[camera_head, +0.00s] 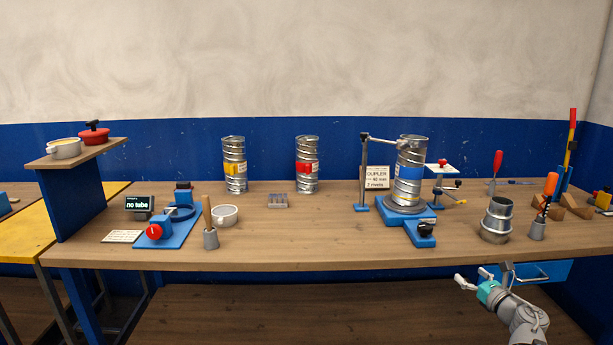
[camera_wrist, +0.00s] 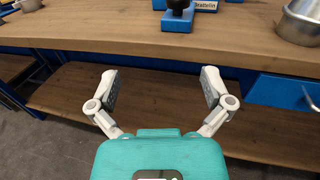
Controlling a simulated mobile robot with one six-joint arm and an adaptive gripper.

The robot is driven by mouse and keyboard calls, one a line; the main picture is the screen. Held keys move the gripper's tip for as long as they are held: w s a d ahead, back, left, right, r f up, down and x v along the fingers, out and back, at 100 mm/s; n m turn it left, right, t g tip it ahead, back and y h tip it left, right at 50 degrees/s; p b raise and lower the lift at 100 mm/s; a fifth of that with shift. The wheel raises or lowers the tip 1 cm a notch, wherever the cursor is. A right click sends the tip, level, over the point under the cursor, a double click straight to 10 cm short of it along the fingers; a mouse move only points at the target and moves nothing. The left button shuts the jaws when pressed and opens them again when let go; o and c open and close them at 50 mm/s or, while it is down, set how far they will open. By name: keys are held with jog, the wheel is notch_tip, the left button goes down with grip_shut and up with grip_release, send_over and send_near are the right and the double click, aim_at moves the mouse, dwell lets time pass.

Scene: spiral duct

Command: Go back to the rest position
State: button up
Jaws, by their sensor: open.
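My gripper (camera_head: 487,276) is in front of the workbench's front edge at the right in the head view, low and clear of the bench top. In the wrist view my gripper (camera_wrist: 158,92) shows two fingers spread wide, open, with nothing between them. The workbench (camera_wrist: 110,28) front edge lies beyond the fingertips, with a lower wooden shelf (camera_wrist: 160,85) below it. No thing touches the fingers.
A blue drawer (camera_head: 540,272) with a handle hangs under the bench near my gripper. A metal coupling (camera_head: 497,220), a screwdriver in a holder (camera_head: 538,228) and a blue-banded duct (camera_head: 411,172) on a turntable stand on the bench. Its front middle is clear.

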jog(key=s+a+f+n+g+h, duration=0.45)
jog(key=a+f+n+g, duration=0.35)
jog(key=n, duration=0.9)
jog(key=s+a+f+n+g+h, duration=0.3)
jog(key=s+a+f+n+g, duration=0.25)
jog(key=a+f+n, duration=0.8)
jog(key=s+a+r+n+g+y, duration=0.2)
jog(key=s+a+r+g+y, duration=0.1)
jog(key=s+a+g, duration=0.15)
notch_tip(320, 180, up, 14)
jog(key=p, duration=1.3)
jog(key=shift+s+f+t+p, duration=0.15)
jog(key=shift+f+t+p, duration=0.1)
jog(key=shift+t+p, duration=0.05)
